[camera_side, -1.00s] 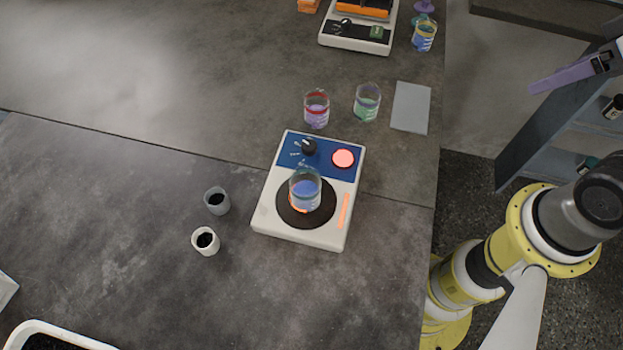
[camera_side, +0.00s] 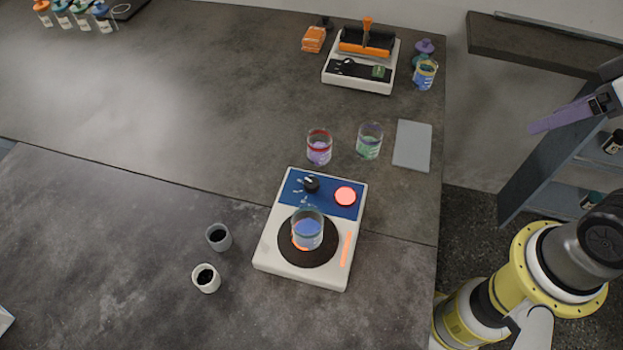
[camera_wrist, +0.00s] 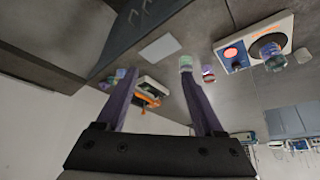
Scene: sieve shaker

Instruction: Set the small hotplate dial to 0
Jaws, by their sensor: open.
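The white hotplate (camera_side: 263,255) with a blue panel stands mid-table. Its small black dial (camera_side: 311,184) has a pale pointer mark; the printed markings beside it are too small to read. A round red light or button (camera_side: 345,196) glows to its right. A beaker of blue liquid (camera_side: 307,230) stands on the dark round plate. My gripper, with purple fingers, is partly seen at the far right of the side view, well away from the dial. In the wrist view my gripper (camera_wrist: 160,82) is open and empty, and the hotplate (camera_wrist: 284,26) shows at upper right.
Two beakers, red-banded (camera_side: 319,148) and green (camera_side: 369,142), stand behind the hotplate beside a grey pad (camera_side: 412,146). Two small cups (camera_side: 218,238) (camera_side: 206,279) stand left of it. A second device (camera_side: 360,77) is at the back. A shelf (camera_side: 540,160) stands right.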

